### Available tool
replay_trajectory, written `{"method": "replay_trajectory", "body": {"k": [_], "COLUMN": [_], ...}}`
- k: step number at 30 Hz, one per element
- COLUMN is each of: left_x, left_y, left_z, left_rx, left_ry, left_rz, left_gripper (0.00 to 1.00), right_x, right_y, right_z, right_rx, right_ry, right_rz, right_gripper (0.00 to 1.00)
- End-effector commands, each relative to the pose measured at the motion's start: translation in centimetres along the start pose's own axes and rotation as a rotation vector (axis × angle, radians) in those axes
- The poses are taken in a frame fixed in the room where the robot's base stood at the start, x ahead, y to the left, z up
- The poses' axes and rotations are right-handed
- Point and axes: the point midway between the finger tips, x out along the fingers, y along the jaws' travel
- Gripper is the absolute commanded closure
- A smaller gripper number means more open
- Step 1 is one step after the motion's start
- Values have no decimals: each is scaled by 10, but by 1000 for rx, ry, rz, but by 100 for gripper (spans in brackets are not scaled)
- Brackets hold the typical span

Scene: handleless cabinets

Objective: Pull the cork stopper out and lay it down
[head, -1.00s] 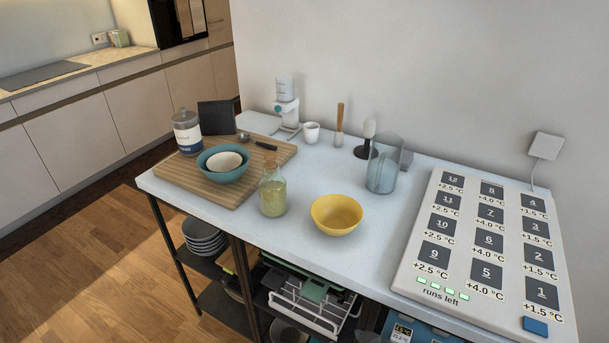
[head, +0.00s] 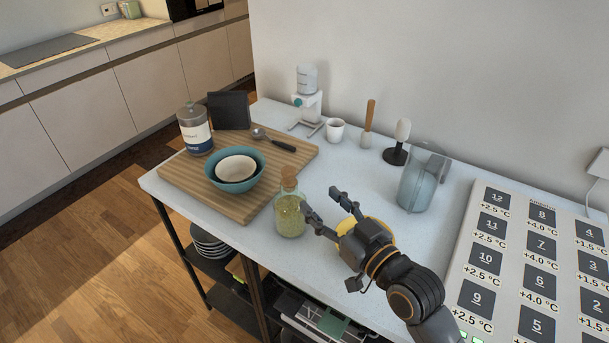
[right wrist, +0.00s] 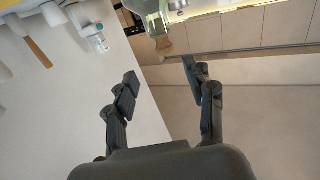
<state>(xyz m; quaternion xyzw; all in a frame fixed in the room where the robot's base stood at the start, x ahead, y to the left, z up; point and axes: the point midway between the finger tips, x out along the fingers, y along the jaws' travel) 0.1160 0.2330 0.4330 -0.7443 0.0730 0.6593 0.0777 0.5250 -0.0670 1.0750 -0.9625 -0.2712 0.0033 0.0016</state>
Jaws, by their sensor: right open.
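The cork stopper (head: 289,178) sits in the neck of a glass bottle (head: 290,216) with pale green contents, upright near the front edge of the counter. In the right wrist view the cork (right wrist: 163,44) and bottle (right wrist: 150,12) show at the top, just beyond the fingertips. My right gripper (head: 322,203) is open and empty, to the right of the bottle. Its fingers (right wrist: 160,72) are spread apart in the wrist view, and the cork appears not to be between them. My left gripper is not in view.
A yellow bowl (head: 344,226) is mostly hidden behind my right gripper. A wooden board (head: 245,205) with a blue bowl (head: 252,181) lies left of the bottle. A clear jug (head: 414,190) stands to the right. The counter (head: 330,170) behind the bottle is bare.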

Motion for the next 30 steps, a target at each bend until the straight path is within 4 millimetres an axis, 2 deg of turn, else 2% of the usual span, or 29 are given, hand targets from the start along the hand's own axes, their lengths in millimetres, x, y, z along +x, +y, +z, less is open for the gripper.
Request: {"method": "replay_trajectory", "body": {"k": [7, 10, 12, 15, 18, 21, 30], "left_x": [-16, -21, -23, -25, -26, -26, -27], "left_y": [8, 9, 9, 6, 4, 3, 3], "left_z": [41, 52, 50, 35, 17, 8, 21], "left_rx": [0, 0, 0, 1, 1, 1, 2], "left_ry": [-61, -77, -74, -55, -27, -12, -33], "left_rz": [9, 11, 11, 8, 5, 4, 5], "left_gripper": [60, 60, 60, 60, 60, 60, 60], "right_x": [48, 68, 81, 98, 110, 119, 124], "right_y": [-1, -1, -1, -1, 0, 0, -1], "right_z": [-4, -3, -3, -3, -2, -1, 0], "right_rx": [2, 3, 2, 2, 0, 1, 0], "right_ry": [2, 0, 1, -1, 0, 0, -1], "right_rz": [-1, -1, -1, -1, 0, 0, 0], "right_gripper": [46, 46, 46, 46, 46, 46, 46]}}
